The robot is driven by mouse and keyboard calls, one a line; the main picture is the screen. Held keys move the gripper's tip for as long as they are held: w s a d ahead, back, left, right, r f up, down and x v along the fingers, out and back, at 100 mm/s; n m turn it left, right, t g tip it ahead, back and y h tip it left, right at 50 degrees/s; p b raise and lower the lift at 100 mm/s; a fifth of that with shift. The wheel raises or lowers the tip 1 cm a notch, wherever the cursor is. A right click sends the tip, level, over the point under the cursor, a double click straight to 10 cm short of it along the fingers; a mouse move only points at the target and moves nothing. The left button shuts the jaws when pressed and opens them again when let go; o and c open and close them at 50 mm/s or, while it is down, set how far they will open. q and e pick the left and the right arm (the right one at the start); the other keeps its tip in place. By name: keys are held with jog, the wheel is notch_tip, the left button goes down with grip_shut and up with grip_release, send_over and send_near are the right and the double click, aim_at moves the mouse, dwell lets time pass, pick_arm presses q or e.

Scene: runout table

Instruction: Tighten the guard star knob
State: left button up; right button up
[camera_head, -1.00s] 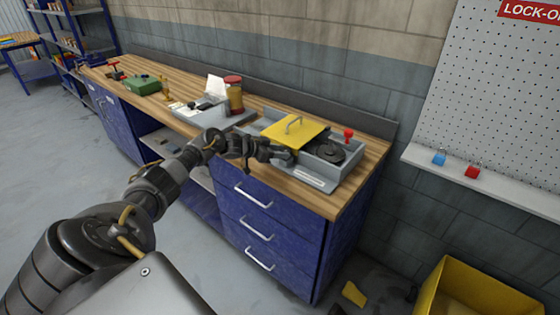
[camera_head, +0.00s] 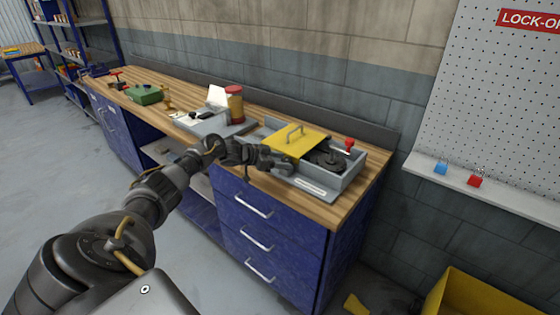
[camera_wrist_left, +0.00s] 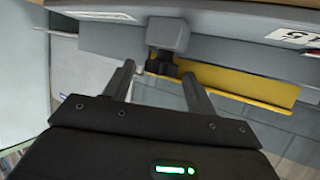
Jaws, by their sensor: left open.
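A grey machine box (camera_head: 352,178) with a yellow guard (camera_head: 298,146) and a handle on it stands at the right end of the bench. My left gripper (camera_head: 284,165) is at the box's front left side, close to the guard's front edge. In the left wrist view, my open left gripper (camera_wrist_left: 158,80) points at a small black knob (camera_wrist_left: 162,66) beneath a grey block (camera_wrist_left: 168,33). The knob lies ahead between the fingers and looks clear of both; its exact distance is hard to tell. The yellow guard (camera_wrist_left: 238,84) is behind it. My gripper hides the knob in the head view.
A red-topped knob (camera_head: 349,144) and dark round parts (camera_head: 327,160) are at the box's right.

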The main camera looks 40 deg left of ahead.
pick_arm(q)
jog(key=shift+a+r, duration=0.1)
jog(key=shift+r+p, duration=0.1)
jog(key=shift+p, duration=0.25)
jog(key=n+y+p, duration=0.2)
jog(key=p, duration=0.1)
jog(key=d+n+t+y+p, duration=0.1)
jog(key=n+y+p, duration=0.1)
jog(key=p, duration=0.2)
jog(key=n+y+p, duration=0.2)
jog(key=y+p, duration=0.1)
jog(key=p, duration=0.1)
jog(key=shift+s+d, duration=0.15)
jog(key=shift+d, duration=0.25)
jog(key=shift+s+a+b, duration=0.1)
jog(key=shift+s+b, duration=0.25)
jog(key=shift+s, duration=0.25)
jog(key=a+f+b+v, duration=0.1)
jog(key=b+v, duration=0.1)
jog(key=v, duration=0.7)
jog(key=s+f+g, duration=0.1)
jog(key=s+f, duration=0.2)
jog(key=f, duration=0.6)
jog(key=s+d+f+g+b, duration=0.1)
jog(key=s+f, duration=0.3)
jog(key=f, duration=0.5)
jog(key=s+d+f+g+b, duration=0.1)
jog(key=s+f, duration=0.3)
jog(key=f, duration=0.5)
jog(key=shift+g+y, duration=0.4)
